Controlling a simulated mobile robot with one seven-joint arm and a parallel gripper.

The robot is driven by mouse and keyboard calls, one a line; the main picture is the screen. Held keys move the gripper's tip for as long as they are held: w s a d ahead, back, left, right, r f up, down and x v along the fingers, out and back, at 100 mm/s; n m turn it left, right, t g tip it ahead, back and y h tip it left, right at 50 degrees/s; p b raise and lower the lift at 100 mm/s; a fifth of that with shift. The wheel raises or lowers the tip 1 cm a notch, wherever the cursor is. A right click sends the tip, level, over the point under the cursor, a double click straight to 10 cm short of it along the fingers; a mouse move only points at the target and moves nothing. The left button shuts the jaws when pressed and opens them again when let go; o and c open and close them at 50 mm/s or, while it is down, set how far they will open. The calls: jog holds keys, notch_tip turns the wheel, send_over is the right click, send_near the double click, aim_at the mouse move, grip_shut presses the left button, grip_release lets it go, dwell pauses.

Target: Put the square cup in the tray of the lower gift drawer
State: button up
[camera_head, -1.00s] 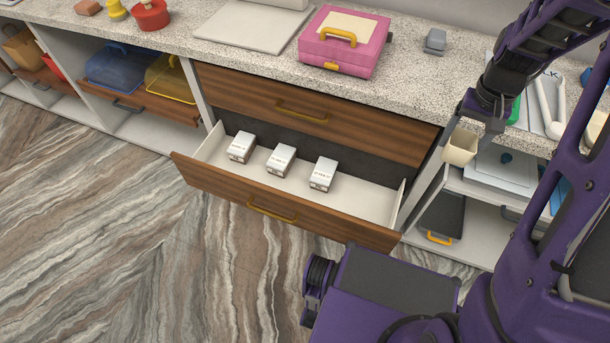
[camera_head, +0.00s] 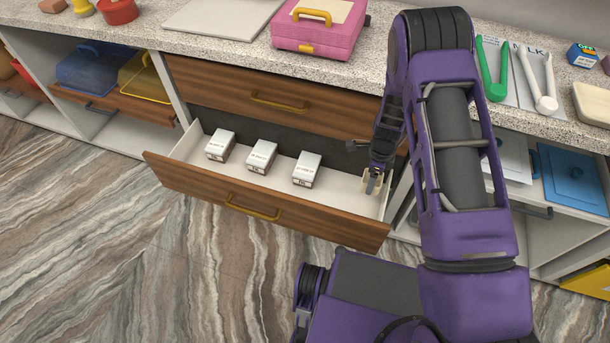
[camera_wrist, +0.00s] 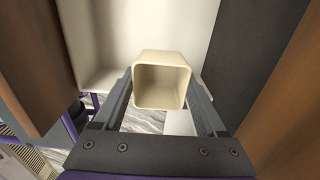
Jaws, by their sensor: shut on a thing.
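The lower drawer (camera_head: 225,190) is pulled out, and its white tray (camera_head: 335,195) shows, with a wooden front and a yellow handle. My gripper (camera_head: 373,181) is at the right end of this tray, pointing down. It is shut on the square cup (camera_wrist: 163,62), which is cream and hollow, with its open mouth facing the wrist camera. In the head view the fingers hide most of the cup. In the wrist view the white tray wall lies beyond the cup. I cannot tell whether the cup touches the tray floor.
Three small white boxes, left (camera_head: 221,146), middle (camera_head: 262,156) and right (camera_head: 307,168), stand in the tray's left and middle. The closed upper drawer (camera_head: 225,88) is above. A pink case (camera_head: 315,40) sits on the counter. Free tray floor lies between the right box and my gripper.

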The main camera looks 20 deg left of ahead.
notch_tip(320, 180, down, 10)
jog(key=shift+b, duration=0.7)
jog(key=shift+f, duration=0.15)
jog(key=shift+f+b, duration=0.1)
jog(key=shift+b, duration=0.2)
jog(key=o, duration=1.3)
jog(key=shift+c, duration=0.2)
notch_tip(320, 180, up, 12)
jog(key=shift+r+p, duration=0.25)
jog(key=shift+p, duration=0.9)
